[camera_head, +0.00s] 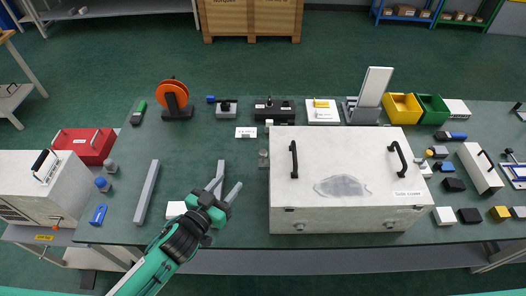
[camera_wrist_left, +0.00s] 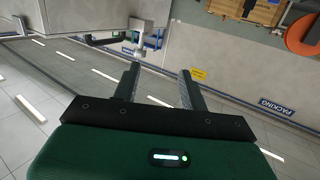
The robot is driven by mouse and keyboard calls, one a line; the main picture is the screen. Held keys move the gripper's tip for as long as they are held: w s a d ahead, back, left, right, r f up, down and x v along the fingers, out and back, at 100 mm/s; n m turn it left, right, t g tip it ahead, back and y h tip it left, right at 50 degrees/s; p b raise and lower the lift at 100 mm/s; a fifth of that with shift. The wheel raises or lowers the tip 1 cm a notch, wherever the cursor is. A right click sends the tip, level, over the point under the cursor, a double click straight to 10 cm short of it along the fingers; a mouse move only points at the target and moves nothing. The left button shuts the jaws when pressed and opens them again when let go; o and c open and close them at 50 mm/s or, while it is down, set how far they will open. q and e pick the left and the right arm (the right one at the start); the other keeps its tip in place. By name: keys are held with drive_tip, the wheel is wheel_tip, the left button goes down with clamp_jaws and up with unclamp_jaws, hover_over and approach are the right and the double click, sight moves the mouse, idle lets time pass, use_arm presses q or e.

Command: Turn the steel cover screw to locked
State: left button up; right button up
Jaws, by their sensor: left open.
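A large light-grey box-shaped cover (camera_head: 345,200) with two black handles stands right of centre on the bench. Two small steel screws show low on its front face, a left one (camera_head: 300,227) and a right one (camera_head: 389,224). I cannot tell how they are turned. My left gripper (camera_head: 229,176) is open and empty, left of the cover and apart from it. In the left wrist view, a steel knob-like part (camera_wrist_left: 139,50) sticks out below a grey box, beyond the open fingers (camera_wrist_left: 160,70). My right gripper is out of view.
A grey bar (camera_head: 146,192) lies left of my left gripper. A red box (camera_head: 84,146) and a white cabinet (camera_head: 35,185) stand farther left. An orange reel (camera_head: 174,93), yellow bin (camera_head: 403,107) and green bin (camera_head: 432,108) line the back.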

sight(260, 155)
use_arm(q)
drive_tip(key=w+d+p, duration=0.1)
drive_tip(key=w+d, duration=0.2)
drive_tip(key=w+d+r+m+h+p, duration=0.1)
drive_tip(key=w+d, duration=0.2)
drive_tip(key=w, duration=0.1)
drive_tip(key=w+d+r+h+p, duration=0.1)
drive_tip(key=w+d+p, duration=0.1)
drive_tip(key=w+d, duration=0.1)
drive_tip(key=shift+w+d, duration=0.2)
drive_tip(key=shift+d, duration=0.3)
drive_tip(key=shift+c, duration=1.2)
clamp_jaws()
